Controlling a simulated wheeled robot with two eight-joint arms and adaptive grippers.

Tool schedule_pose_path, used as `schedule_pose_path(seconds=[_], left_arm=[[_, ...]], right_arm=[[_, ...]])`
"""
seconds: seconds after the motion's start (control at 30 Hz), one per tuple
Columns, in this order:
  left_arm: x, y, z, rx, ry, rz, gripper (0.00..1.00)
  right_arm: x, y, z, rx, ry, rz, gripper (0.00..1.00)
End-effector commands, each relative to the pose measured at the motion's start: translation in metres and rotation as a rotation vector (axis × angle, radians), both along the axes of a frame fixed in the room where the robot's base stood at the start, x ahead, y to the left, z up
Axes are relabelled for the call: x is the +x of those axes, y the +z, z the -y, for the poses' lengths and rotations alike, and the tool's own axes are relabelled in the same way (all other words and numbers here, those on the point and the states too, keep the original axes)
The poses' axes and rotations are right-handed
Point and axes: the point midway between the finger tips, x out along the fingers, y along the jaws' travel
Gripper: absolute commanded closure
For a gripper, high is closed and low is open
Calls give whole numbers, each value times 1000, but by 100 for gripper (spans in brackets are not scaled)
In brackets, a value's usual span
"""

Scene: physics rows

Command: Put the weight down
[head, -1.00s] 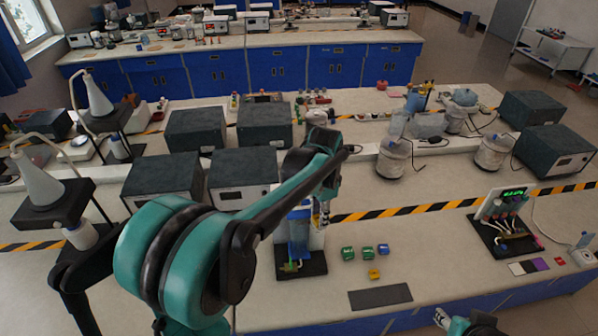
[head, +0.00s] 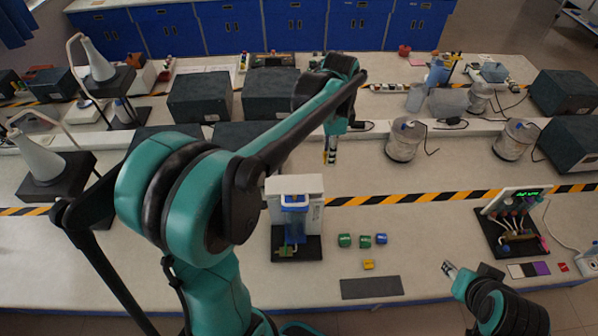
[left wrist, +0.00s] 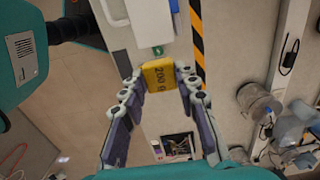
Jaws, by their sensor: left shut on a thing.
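My left gripper (head: 331,157) is shut on a yellow weight. In the left wrist view the weight (left wrist: 158,75) sits between the two fingertips, with "200 g" printed on its face. In the head view the gripper hangs above the bench, behind the white and blue device (head: 293,187), and the weight is too small to make out clearly. My right gripper (head: 449,268) is low on the right, over the front part of the bench; its fingers are too small to judge.
Two green blocks (head: 345,240), a blue block (head: 381,239) and a yellow block (head: 368,264) stand right of the device. A dark grey mat (head: 371,287) lies in front. A wired panel (head: 510,220) stands at right. A striped tape (head: 420,197) crosses the bench.

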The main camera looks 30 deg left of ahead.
Motion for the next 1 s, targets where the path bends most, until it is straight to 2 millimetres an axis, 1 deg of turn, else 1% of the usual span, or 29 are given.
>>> schedule_pose_path(seconds=[0.03,0.2,0.3,0.4,0.57,0.7,0.8,1.0], left_arm=[[-7,-6,-11,0,7,0,100],[-30,-31,-46,0,6,0,100],[-40,-43,-62,0,6,0,100],[-47,-51,-73,0,4,0,100],[-51,-60,-79,0,1,0,100],[-51,-81,-79,0,0,0,100],[-51,-93,-79,0,0,0,100],[-51,-96,-79,0,1,0,100]], right_arm=[[0,2,0,0,0,0,60],[0,6,0,0,0,0,60],[0,8,0,0,0,0,60],[0,9,0,0,0,0,60],[0,9,0,0,0,0,60],[0,10,0,0,0,0,60],[0,10,0,0,0,0,60],[0,10,0,0,0,0,60]])
